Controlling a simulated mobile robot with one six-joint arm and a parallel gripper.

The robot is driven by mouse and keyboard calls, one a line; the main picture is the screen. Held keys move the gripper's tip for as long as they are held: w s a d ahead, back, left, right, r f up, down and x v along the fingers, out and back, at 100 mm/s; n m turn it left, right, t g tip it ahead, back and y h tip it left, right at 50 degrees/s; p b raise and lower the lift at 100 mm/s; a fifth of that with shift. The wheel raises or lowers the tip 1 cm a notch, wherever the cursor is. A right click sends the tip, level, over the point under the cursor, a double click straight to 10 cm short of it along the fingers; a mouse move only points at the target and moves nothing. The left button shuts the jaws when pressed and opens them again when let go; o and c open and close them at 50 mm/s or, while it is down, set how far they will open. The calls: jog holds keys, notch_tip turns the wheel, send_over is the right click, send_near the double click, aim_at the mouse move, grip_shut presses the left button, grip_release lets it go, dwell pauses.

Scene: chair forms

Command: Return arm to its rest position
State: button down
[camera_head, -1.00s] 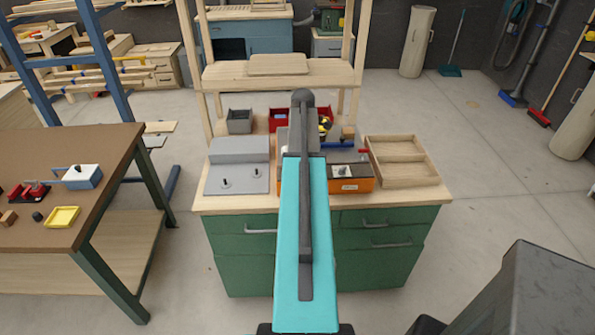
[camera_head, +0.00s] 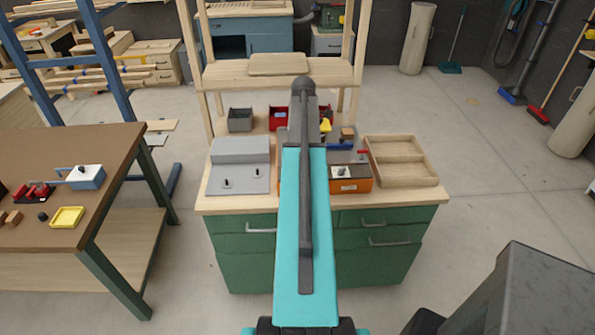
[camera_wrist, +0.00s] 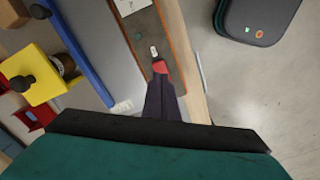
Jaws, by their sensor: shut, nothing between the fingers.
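My arm (camera_head: 304,215) reaches straight ahead over the green workbench (camera_head: 388,250). In the head view its far end is hidden behind the arm itself. In the head view the orange box (camera_head: 352,186) stands right of my arm.
On the bench are a grey fixture (camera_head: 238,175) at left, a wooden tray (camera_head: 401,153) at right, and red and grey bins behind. A yellow part (camera_wrist: 38,68) and a blue bar (camera_wrist: 76,52) show in the wrist view.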

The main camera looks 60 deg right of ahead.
jog(key=shift+r, duration=0.35)
dwell(0.3)
jog(key=shift+w, duration=0.1)
